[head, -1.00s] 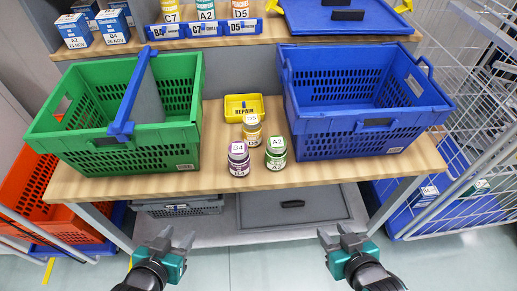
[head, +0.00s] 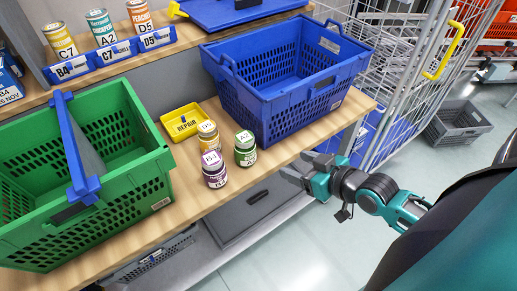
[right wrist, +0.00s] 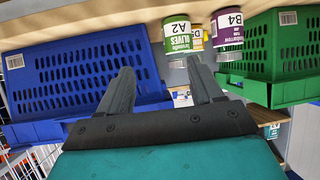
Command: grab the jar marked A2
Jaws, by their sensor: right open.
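The green jar marked A2 (head: 245,149) stands upright on the wooden shelf, in front of the blue tote's left corner. In the right wrist view, which is upside down, the A2 jar (right wrist: 177,36) shows just beyond the fingertips, label readable. My right gripper (head: 297,169) is open and empty, to the right of the jar near the shelf's front edge, apart from it. Its two fingers (right wrist: 160,66) are spread in the wrist view. My left gripper is out of view.
Beside the A2 jar stand a purple B4 jar (head: 214,169) and a yellow D5 jar (head: 208,136). A yellow REPAIR tray (head: 166,126) lies behind them. A green tote (head: 150,176) is at left, a blue tote (head: 262,104) at right. A can marked A2 (head: 101,27) stands on the upper shelf.

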